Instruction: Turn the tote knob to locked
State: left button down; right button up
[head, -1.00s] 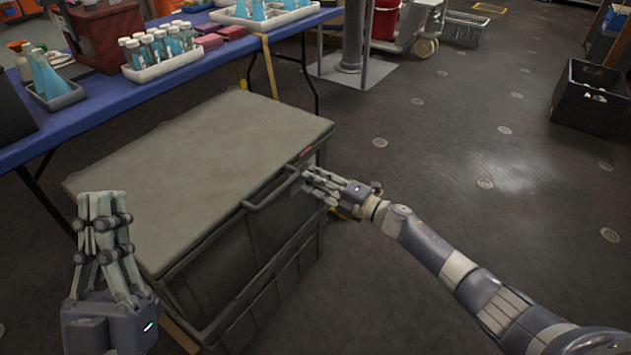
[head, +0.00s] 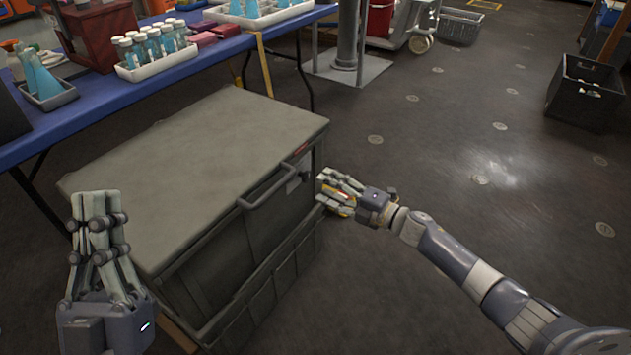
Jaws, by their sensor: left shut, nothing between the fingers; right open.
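The tote is a large grey-green lidded box (head: 190,160) in the middle left of the head view. A bar handle (head: 268,190) runs along its front face. A small red mark (head: 301,149) sits near the lid's right corner, with a pale patch (head: 293,185) below it. I cannot make out the knob clearly. My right gripper (head: 328,188) is open beside the tote's right front edge, to the right of the handle; I cannot tell whether it touches the tote. My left gripper (head: 96,194) is shut and empty, in front of the tote's left side.
A blue table (head: 110,102) behind the tote holds a white tray (head: 160,66) of capped bottles, a red box (head: 105,35) and other trays. A black crate (head: 587,92) stands at the far right. The dark floor right of the tote is mostly clear.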

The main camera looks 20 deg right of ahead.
jog(key=v, duration=0.6)
jog(key=shift+s+d, duration=0.15)
jog(key=shift+s, duration=0.05)
jog(key=shift+s, duration=0.1)
